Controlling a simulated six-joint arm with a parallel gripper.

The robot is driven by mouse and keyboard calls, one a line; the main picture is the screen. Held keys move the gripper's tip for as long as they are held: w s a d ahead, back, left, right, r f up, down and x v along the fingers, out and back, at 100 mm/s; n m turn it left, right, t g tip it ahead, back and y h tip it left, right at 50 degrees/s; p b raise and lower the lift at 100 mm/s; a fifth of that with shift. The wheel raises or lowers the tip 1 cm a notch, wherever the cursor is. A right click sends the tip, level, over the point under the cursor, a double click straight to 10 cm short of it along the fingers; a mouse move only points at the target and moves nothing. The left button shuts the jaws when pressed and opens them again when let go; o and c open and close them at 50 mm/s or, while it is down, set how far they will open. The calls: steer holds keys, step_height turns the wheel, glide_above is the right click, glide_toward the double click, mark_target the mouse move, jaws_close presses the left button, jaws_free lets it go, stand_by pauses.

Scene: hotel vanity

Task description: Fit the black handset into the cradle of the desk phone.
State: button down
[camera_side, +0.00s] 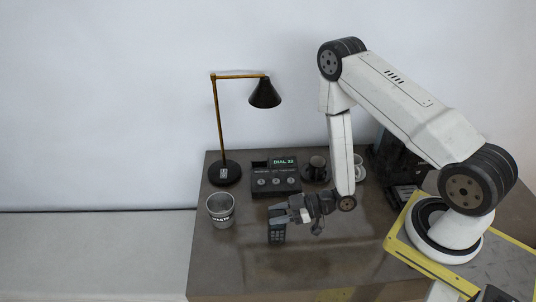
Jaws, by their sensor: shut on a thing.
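My gripper (281,214) is shut on the black handset (277,235), over the front middle of the vanity top. The handset's keypad side faces the camera, and it hangs below the fingers. Its upper end is partly hidden by them. I cannot tell whether its lower end touches the top. The desk phone (275,182) appears to be the dark box behind the gripper, with a green lit display reading "DIAL 22" and round marks on its front. The handset is apart from it, nearer the camera. The cradle's shape is too small to make out.
A dark cup (317,169) and a white cup (358,172) are right of the phone. A black appliance (393,165) stands farther right. The front of the vanity top (235,265) is clear.

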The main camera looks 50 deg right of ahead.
steer(key=shift+r, duration=4.65)
